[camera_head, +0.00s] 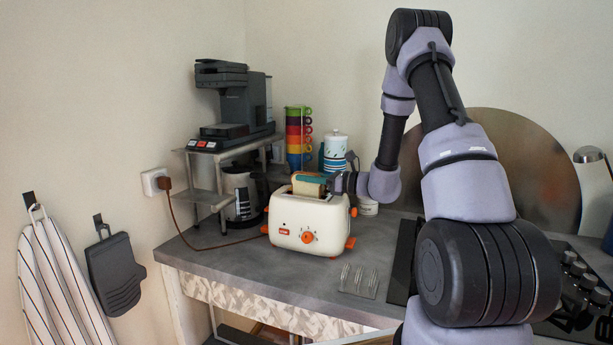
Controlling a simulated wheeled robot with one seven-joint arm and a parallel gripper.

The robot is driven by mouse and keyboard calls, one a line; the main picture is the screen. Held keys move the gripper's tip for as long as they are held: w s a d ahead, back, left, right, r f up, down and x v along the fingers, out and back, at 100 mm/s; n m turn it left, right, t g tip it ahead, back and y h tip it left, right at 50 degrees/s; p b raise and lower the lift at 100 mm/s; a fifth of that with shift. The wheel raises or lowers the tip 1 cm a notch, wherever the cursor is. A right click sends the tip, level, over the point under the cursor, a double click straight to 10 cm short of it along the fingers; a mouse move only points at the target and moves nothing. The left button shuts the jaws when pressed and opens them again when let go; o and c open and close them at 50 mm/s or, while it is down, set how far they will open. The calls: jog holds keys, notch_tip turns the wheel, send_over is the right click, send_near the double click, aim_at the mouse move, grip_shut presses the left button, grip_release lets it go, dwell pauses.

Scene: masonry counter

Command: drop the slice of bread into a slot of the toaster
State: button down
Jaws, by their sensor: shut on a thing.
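The cream toaster (305,223) with orange knob, lever and feet stands upright on the grey counter. The slice of bread (307,188) is at the top of the toaster, upright, with its lower part hidden behind the toaster's top edge. I cannot tell how deep it is or which slot it lines up with. My gripper (316,180) is shut on the bread from the right, with teal fingers lying across its upper part. My arm comes down from the upper right and hides part of the counter.
A coffee machine (233,100) stands on a metal shelf (205,197) at the left, with a kettle (243,193) below it. Stacked coloured cups (298,138) and a patterned canister (335,153) stand behind the toaster. The toaster's cord runs to a wall socket (154,182).

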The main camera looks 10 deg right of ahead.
jog(key=c, duration=0.8)
grip_release()
jog(key=shift+o, duration=0.2)
jog(key=shift+r, duration=3.45)
